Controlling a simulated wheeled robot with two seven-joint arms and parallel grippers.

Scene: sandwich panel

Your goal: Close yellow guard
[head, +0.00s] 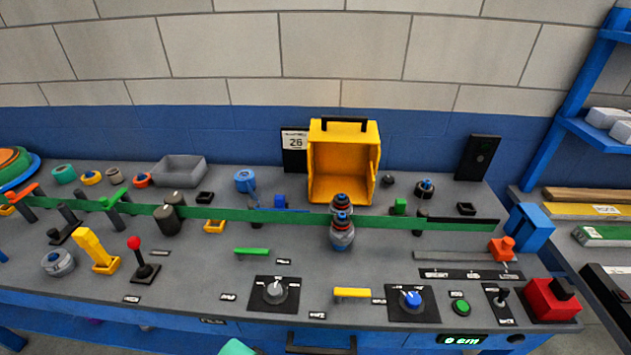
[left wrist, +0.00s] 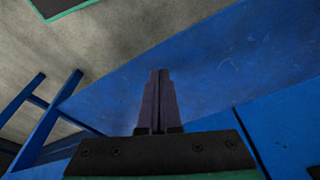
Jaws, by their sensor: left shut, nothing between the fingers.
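The yellow guard (head: 318,165) stands raised at the back middle of the panel in the head view. Its hollow inside faces the front, and a black handle (head: 344,122) is on its top edge. A grey knob stack with blue rings (head: 341,232) stands in front of it. My left gripper (left wrist: 158,100) shows in the left wrist view, its dark fingers shut together with nothing between them. It points at blue surfaces, and the guard is not in that view.
A long green strip (head: 270,216) runs across the panel (head: 200,260). A red-topped joystick (head: 134,243), a yellow lever (head: 92,245) and knobs stand around it. A grey tray (head: 180,170) is at the back left. A blue shelf rack (head: 570,110) stands at the right.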

